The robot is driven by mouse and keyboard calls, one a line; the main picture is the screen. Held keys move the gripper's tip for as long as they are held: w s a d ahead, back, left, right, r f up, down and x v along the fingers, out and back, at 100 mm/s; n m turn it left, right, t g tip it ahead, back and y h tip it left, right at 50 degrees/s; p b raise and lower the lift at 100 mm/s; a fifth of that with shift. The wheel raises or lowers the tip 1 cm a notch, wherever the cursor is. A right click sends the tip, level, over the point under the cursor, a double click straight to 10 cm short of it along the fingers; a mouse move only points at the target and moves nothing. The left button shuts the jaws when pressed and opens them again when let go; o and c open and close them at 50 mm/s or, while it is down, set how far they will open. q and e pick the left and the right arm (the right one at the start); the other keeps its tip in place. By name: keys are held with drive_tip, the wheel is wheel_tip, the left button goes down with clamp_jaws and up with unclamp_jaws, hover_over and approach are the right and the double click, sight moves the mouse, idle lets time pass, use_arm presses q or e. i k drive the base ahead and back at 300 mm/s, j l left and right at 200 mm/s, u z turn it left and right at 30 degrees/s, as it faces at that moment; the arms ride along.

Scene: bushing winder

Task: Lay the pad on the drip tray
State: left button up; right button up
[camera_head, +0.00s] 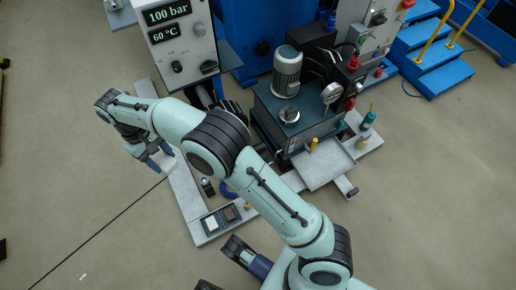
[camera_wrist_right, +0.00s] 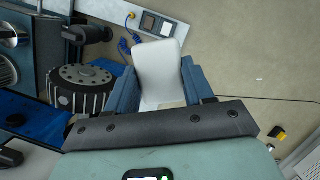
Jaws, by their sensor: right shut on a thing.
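The pad is a pale, flat, rounded rectangle (camera_wrist_right: 158,68) in the right wrist view. My right gripper (camera_wrist_right: 160,88) is shut on it, with one blue finger on each side, and the pad extends out past the fingertips. In the head view my right gripper (camera_head: 162,160) is at the left, over open floor beside the pale walkway, and the pad is small there. The drip tray (camera_head: 320,170) is a light grey, shallow tray in front of the dark hydraulic unit, well to the right of the gripper.
The hydraulic unit (camera_head: 290,115) with a motor (camera_head: 287,72) and gauge stands behind the tray. A yellow-topped post (camera_head: 314,144) rises at the tray's back edge. A teal bottle (camera_head: 368,120) is to the right. A control panel (camera_head: 180,40) stands behind my arm.

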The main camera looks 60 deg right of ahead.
sight(328, 170)
drive_tip(key=k+l+z, duration=0.35)
drive_tip(key=l, duration=0.35)
drive_tip(key=k+l+z, duration=0.15)
drive_tip(key=k+l, duration=0.15)
drive_tip(key=l, duration=0.15)
drive_tip(key=k+l+z, duration=0.2)
drive_tip(key=l, duration=0.2)
drive_tip(key=i+l, duration=0.2)
drive_tip(key=i, duration=0.2)
drive_tip(key=z, duration=0.05)
